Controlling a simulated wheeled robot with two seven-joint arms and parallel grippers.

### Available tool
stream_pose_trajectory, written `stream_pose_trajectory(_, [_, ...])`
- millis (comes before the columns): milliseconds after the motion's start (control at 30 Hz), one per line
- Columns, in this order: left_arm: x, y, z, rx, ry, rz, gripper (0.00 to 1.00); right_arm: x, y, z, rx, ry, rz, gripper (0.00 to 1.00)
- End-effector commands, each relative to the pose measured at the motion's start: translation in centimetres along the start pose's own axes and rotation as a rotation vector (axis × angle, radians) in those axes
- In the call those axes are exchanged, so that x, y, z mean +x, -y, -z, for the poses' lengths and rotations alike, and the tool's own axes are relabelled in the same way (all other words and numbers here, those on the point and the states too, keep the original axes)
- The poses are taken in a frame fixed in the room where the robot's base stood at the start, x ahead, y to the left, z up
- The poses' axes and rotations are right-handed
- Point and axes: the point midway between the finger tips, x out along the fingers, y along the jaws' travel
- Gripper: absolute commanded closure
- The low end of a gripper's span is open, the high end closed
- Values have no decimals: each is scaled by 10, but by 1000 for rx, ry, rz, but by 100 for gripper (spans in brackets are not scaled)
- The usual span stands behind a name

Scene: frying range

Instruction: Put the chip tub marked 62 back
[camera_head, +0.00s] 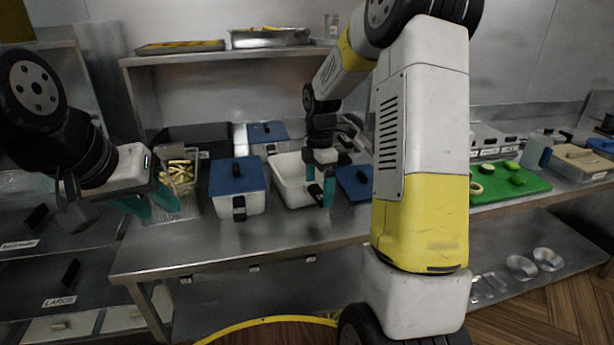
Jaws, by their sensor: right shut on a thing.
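An open white tub (291,181) stands on the steel counter, with a black handle (315,191) at its front right. My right gripper (320,184) points down at this end of the tub and is shut on it, apparently at the handle. A blue lid (353,184) lies just to its right, partly hidden by my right arm. A white tub with a blue lid (238,176) stands to the left, and another blue-lidded tub (267,132) behind. I cannot read the number 62 on any tub. My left gripper (151,204) is open and empty at the counter's left end.
A wire basket of chips (180,172) stands behind my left gripper. A shelf (215,56) with trays hangs above the counter (270,228). A green board (508,184) with vegetables lies right of my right arm. The front counter strip is clear.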

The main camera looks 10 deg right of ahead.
Motion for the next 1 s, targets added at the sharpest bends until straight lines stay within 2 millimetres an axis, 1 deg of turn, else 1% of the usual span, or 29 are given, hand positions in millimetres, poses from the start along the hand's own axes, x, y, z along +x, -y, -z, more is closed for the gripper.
stream_pose_trajectory(333, [0,0,0,0,0,0,64,0,0,0,0,0,-1,79])
stream_pose_trajectory(933, [0,0,0,0,0,0,64,8,1,0,1,0,1,79])
stream_pose_trajectory(967, [0,0,0,0,0,0,64,8,1,0,1,0,2,0])
stream_pose_trajectory(1000, [0,0,0,0,0,0,64,8,1,0,1,0,2,0])
